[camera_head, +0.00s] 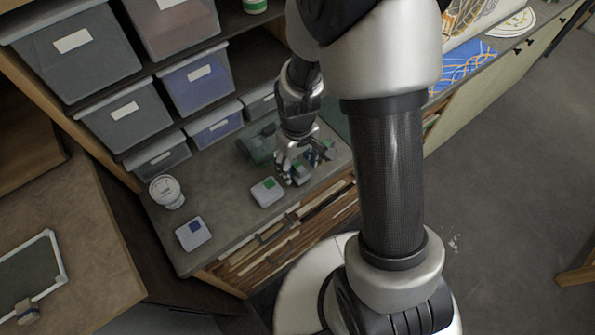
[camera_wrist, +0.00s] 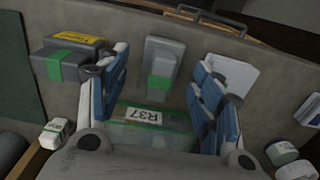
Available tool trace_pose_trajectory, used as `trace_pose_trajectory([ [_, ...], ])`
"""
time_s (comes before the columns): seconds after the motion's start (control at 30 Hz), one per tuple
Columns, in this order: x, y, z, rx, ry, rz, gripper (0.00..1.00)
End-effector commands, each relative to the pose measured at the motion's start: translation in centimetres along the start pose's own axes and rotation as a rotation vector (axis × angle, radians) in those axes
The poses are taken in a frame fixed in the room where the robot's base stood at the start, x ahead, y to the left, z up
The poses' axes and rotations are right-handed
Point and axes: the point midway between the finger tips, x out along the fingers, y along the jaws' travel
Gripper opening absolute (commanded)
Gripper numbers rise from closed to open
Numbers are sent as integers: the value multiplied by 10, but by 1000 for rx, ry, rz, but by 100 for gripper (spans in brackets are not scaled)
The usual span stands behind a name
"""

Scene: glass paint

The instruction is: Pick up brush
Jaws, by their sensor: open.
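My gripper (camera_head: 294,178) is over the grey workbench in the head view. Its blue-padded fingers stand apart in the wrist view (camera_wrist: 160,92), with nothing held between them. A small grey item with a green block (camera_wrist: 161,72) lies beyond the fingertips, roughly centred between them. I cannot tell whether it is the brush, and I cannot make out any brush for certain in either view. My fingers partly hide the small items under them in the head view. A clear green box labelled R37 (camera_wrist: 142,117) shows between the fingers in the wrist view.
A white case with a green square (camera_head: 267,191), one with a blue square (camera_head: 193,233) and a white tub (camera_head: 167,191) stand on the bench (camera_head: 228,218). Shelved bins (camera_head: 124,112) rise behind. A grey-yellow item (camera_wrist: 68,55) lies left of the fingers.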

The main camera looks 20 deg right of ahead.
Motion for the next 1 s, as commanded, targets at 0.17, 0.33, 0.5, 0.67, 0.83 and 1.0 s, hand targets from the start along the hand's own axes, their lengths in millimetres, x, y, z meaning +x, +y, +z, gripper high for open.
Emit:
trace_pose_trajectory([
  [0.17, 19, 0, 0, 0, 0, 0, 60],
  [0.33, 20, 0, 0, 0, 2, 1, 60],
  [0.5, 20, 0, 0, 0, 2, 1, 54],
  [0.67, 20, 0, 0, 0, 2, 1, 43],
  [0.83, 20, 0, 0, 0, 1, 1, 32],
  [1.0, 20, 0, 0, 0, 1, 0, 21],
])
